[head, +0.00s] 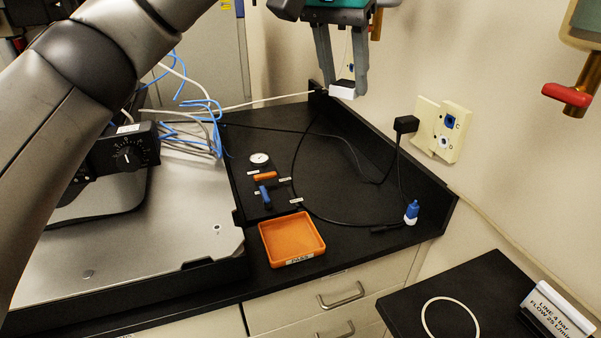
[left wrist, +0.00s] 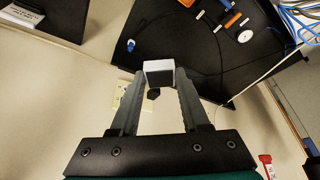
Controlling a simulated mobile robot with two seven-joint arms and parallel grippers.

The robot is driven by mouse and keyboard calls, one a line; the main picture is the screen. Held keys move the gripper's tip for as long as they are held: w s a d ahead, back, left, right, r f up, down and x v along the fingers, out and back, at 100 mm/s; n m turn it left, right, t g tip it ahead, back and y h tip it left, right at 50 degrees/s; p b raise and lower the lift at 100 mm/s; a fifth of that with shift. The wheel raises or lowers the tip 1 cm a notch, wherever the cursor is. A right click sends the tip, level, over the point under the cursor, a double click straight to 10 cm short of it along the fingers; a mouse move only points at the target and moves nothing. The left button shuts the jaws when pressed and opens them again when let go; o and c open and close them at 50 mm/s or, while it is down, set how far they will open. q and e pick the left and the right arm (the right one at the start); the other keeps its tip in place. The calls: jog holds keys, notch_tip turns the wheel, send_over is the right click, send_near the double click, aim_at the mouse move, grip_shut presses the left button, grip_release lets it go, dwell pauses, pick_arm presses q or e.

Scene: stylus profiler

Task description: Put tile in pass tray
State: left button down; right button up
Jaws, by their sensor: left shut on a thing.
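My left gripper (head: 343,86) is shut on a small tile (head: 343,91) with a white side and a dark top, held in the air above the back of the black bench. In the left wrist view the tile (left wrist: 159,72) sits between the fingertips of the gripper (left wrist: 158,82). The orange pass tray (head: 292,240), labelled PASS, lies near the bench's front edge, below and to the left of the gripper. It looks empty. The tray is not visible in the left wrist view. My right gripper is not in view.
An orange-handled tool (head: 265,176), a blue-handled tool (head: 265,197) and a round gauge (head: 259,159) lie behind the tray. A blue-capped bottle (head: 411,212) stands at the right with black cables. The profiler base (head: 130,245) is left of the tray.

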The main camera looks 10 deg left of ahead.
pick_arm(q)
jog(key=w+a+f+n, duration=0.1)
jog(key=a+f+n, duration=0.15)
jog(key=f, duration=0.35)
jog(key=n+y, duration=0.2)
jog(key=n, duration=0.1)
send_over(290, 239)
jog(key=s, duration=0.1)
notch_tip(290, 239, down, 8)
jog(key=shift+n, duration=0.25)
jog(key=f, duration=1.6)
jog(key=shift+s+d, duration=0.2)
jog(key=shift+f+b, duration=0.3)
jog(key=shift+f, duration=1.6)
jog(key=shift+f, duration=0.1)
jog(key=shift+f, duration=0.15)
jog(key=shift+c, duration=1.9)
grip_release()
jog(key=shift+r, duration=0.2)
